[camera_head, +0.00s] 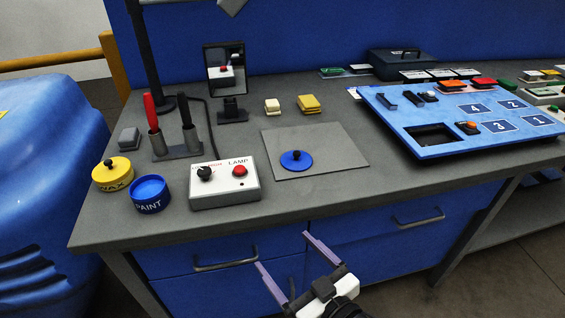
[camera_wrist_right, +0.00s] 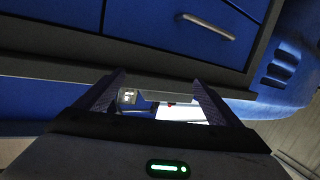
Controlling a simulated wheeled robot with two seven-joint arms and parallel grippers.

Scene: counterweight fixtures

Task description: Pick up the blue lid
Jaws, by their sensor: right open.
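The blue lid (camera_head: 296,160) is a round disc with a dark knob. In the head view it lies on a grey square mat (camera_head: 345,154) in the middle of the workbench. My right gripper (camera_head: 290,252) is open and empty, in front of the bench's front edge and apart from the lid. The right wrist view shows its two fingers (camera_wrist_right: 158,92) spread apart, with the blue drawer front beyond; the lid does not show clearly there. My left gripper is not in view.
Left of the mat stand a white lamp box (camera_head: 225,190), an open blue paint pot (camera_head: 150,194) and a yellow wax pot (camera_head: 113,175). A blue panel (camera_head: 440,105) with numbered fields is at right. Drawer handles (camera_head: 225,262) stick out below the bench top.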

